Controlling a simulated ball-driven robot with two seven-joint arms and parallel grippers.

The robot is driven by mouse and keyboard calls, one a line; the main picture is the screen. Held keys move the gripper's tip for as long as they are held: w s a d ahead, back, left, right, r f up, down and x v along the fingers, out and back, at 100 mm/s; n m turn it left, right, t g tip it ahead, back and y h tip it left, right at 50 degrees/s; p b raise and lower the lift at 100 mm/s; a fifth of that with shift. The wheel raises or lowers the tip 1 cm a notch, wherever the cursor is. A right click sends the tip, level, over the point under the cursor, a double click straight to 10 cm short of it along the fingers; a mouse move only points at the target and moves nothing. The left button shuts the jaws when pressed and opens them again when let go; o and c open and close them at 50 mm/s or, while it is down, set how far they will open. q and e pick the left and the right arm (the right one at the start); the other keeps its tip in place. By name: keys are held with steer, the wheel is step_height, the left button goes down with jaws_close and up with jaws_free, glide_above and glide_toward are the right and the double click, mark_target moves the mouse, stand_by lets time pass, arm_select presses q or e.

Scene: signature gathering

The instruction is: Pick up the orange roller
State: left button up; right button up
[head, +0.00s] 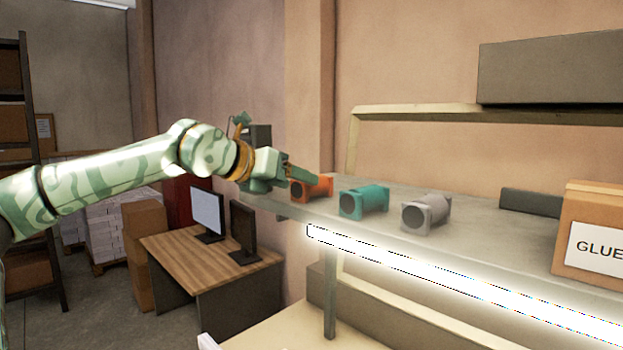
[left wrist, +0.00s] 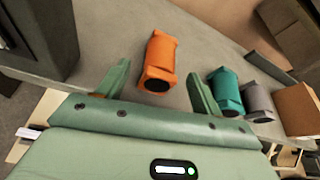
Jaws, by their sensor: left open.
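The orange roller (head: 311,188) lies on the grey shelf (head: 385,228), the leftmost of three rollers in the head view. My left gripper (head: 302,176) is at the shelf's left end, right at the orange roller and partly in front of it. In the left wrist view the orange roller (left wrist: 158,62) lies ahead of the open left gripper (left wrist: 160,82), its near end between the two fingertips. The fingers look apart from its sides. My right gripper is in neither view.
A teal roller (head: 364,201) and a grey roller (head: 426,213) stand to the right on the shelf. Further right is a cardboard box (head: 592,240) marked GLUE. A dark box (head: 257,134) is behind my left gripper. A bright light strip runs along below the shelf's front.

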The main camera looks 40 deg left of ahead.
arm_select(q)
steer(key=shift+p+x, duration=0.5)
steer(key=shift+x, duration=1.05)
steer(key=shift+r, duration=0.15)
steer(key=c, duration=1.2)
steer(key=shift+r, duration=0.15)
